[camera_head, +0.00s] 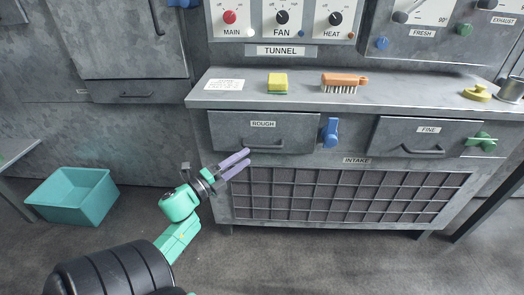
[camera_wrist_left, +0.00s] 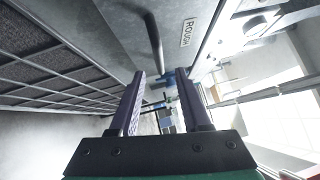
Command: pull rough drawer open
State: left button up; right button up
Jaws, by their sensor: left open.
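The rough drawer (camera_head: 263,125) is a grey metal front labelled ROUGH at the left of the bench, and it looks closed. Its dark bar handle (camera_head: 268,148) runs along its lower part; the handle also shows in the left wrist view (camera_wrist_left: 154,38), near the ROUGH label. My left gripper (camera_head: 248,157) is open, its purple fingers at the left end of the handle, just below it in the head view. In the left wrist view the handle's near end lies close to the gap between the fingertips (camera_wrist_left: 168,76). I cannot tell whether they touch. My right gripper is out of view.
A blue lever (camera_head: 330,131) is right of the drawer, then the fine drawer (camera_head: 427,136) and a green knob (camera_head: 481,143). The intake grille (camera_head: 340,197) is below. A sponge (camera_head: 278,83) and brush (camera_head: 343,83) lie on the benchtop. A teal bin (camera_head: 73,194) stands left.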

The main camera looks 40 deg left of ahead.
aim_at(261, 147)
pick_arm(q)
jog(key=w, duration=0.5)
jog(key=w+d+r+b, duration=0.1)
jog(key=w, duration=0.1)
jog(key=shift+w, duration=0.35)
jog(key=shift+f, duration=0.1)
grip_shut()
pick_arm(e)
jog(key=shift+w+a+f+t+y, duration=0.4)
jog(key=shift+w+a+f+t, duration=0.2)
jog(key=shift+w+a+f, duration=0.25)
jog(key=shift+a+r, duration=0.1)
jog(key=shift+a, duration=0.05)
